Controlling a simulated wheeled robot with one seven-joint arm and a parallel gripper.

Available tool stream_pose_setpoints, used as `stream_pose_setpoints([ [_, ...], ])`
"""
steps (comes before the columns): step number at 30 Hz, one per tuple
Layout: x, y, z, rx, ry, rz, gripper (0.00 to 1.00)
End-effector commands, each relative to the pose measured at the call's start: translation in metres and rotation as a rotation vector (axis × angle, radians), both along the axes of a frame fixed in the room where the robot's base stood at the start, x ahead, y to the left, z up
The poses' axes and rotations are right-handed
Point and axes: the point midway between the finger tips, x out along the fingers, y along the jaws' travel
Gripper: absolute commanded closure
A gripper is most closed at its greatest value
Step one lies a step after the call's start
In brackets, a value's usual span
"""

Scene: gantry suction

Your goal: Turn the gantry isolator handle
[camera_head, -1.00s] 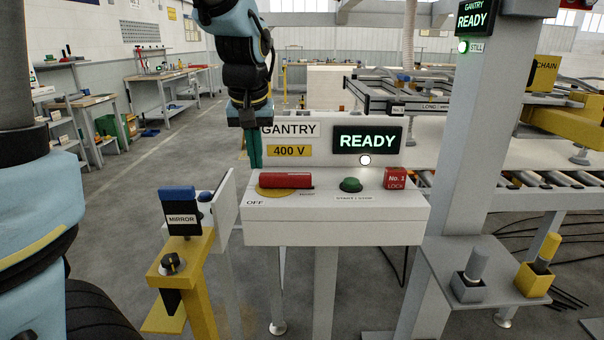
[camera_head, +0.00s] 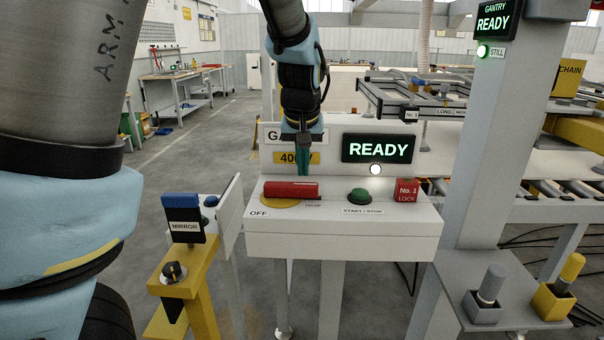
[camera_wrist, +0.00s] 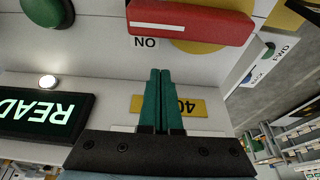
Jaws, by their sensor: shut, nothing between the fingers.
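The red isolator handle (camera_head: 291,189) lies crosswise on a yellow disc (camera_head: 281,202) on top of the white gantry box (camera_head: 340,222). The word OFF is printed at the disc's left front. In the wrist view the handle (camera_wrist: 190,22) shows a white stripe, with lettering that reads NO beside it. My gripper (camera_head: 304,175) has green fingers, pointing down, shut and empty. Its fingertips are just behind the handle in the head view. In the wrist view the fingertips (camera_wrist: 160,71) are short of the handle, with a visible gap; I cannot tell exact height.
A green START/STOP button (camera_head: 361,195) and a red No. 1 LOCK block (camera_head: 407,190) sit right of the handle. The lit READY display (camera_head: 378,149) stands behind. A yellow MIRROR post (camera_head: 190,267) stands at the left, and a grey column (camera_head: 487,130) at the right.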

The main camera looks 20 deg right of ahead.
Motion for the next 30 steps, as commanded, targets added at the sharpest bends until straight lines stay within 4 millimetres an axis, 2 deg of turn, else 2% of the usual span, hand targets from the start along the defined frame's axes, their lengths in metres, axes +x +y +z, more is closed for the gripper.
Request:
stream_pose_setpoints([
  [1, 0.003, 0.0, -0.01, 0.006, 0.002, 0.003, 1.0],
  [6, -0.022, 0.009, -0.005, -0.001, 0.001, -0.003, 1.0],
  [12, -0.033, 0.015, -0.007, 0.0, 0.001, 0.0, 1.0],
  [30, -0.03, 0.012, -0.01, -0.002, 0.0, -0.027, 1.0],
])
